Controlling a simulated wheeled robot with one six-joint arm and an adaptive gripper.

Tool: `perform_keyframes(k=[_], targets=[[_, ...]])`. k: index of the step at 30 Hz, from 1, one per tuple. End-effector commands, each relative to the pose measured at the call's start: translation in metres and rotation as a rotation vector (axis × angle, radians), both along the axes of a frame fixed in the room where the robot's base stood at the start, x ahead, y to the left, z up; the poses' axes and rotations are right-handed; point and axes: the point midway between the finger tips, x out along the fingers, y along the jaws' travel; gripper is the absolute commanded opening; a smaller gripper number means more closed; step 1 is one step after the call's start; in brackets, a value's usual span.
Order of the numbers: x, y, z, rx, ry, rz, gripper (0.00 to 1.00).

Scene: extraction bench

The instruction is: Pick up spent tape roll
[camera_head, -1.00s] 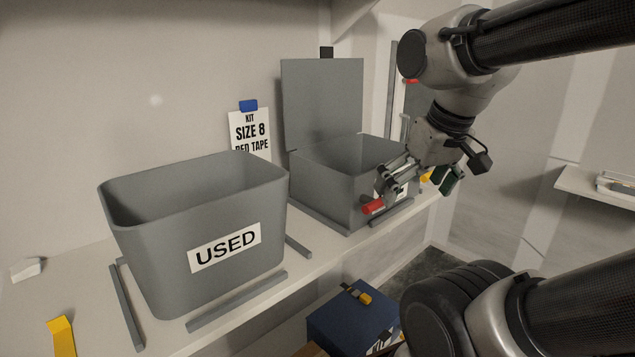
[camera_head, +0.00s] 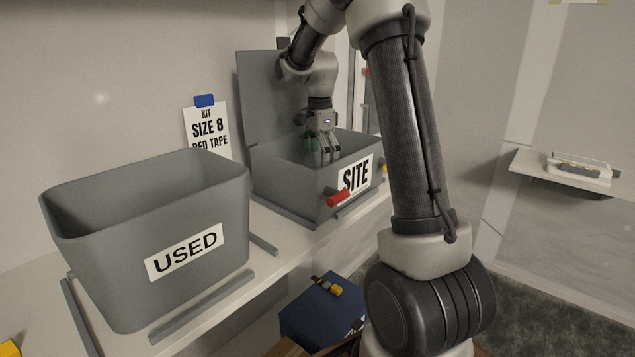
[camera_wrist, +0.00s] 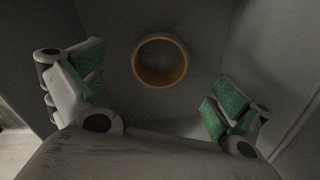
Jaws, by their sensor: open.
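My gripper (camera_head: 324,158) points down into the open box in the head view. In the wrist view my gripper (camera_wrist: 155,95) is open, its green-padded fingers wide apart to the left and right of the roll. The roll lies beyond the fingertips, apart from them, toward the top of the picture. The box wall hides the roll in the head view.
The grey USED bin (camera_head: 150,215) stands open to the left on the bench. The SITE box's raised lid (camera_head: 268,100) stands behind my gripper. A red handle (camera_head: 338,198) sticks out at the box front. A blue box (camera_head: 322,310) is below the bench.

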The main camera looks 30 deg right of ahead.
Motion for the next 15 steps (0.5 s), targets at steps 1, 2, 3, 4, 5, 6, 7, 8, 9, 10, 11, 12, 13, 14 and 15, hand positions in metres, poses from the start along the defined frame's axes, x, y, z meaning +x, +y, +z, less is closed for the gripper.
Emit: perform_keyframes(k=[1,2,3,4,5,6,7,8,9,10,11,12,13,14,15], targets=[[0.0,0.0,-0.006,0.0,0.005,-0.005,1.0],[-0.001,0.0,-0.01,0.0,0.005,-0.005,1.0],[0.0,0.0,-0.015,0.0,0.004,-0.004,1.0],[-0.001,-0.001,-0.019,0.0,0.005,-0.004,1.0],[-0.001,-0.001,-0.022,0.0,0.005,-0.004,1.0],[-0.001,-0.002,-0.027,0.0,0.004,-0.004,1.0],[0.0,-0.002,-0.031,0.0,0.004,-0.004,1.0],[0.0,-0.003,-0.035,0.0,0.004,-0.004,1.0],[0.0,-0.005,-0.042,0.0,0.004,-0.004,1.0],[0.0,-0.006,-0.047,0.001,0.005,-0.004,1.0],[0.0,-0.007,-0.052,0.001,0.005,-0.003,1.0],[0.0,-0.007,-0.058,0.001,0.004,-0.002,1.0],[0.0,-0.007,-0.062,0.001,0.004,-0.002,1.0],[0.001,-0.006,-0.066,0.001,0.003,-0.002,1.0],[0.001,-0.006,-0.069,0.001,0.001,-0.001,1.0]])
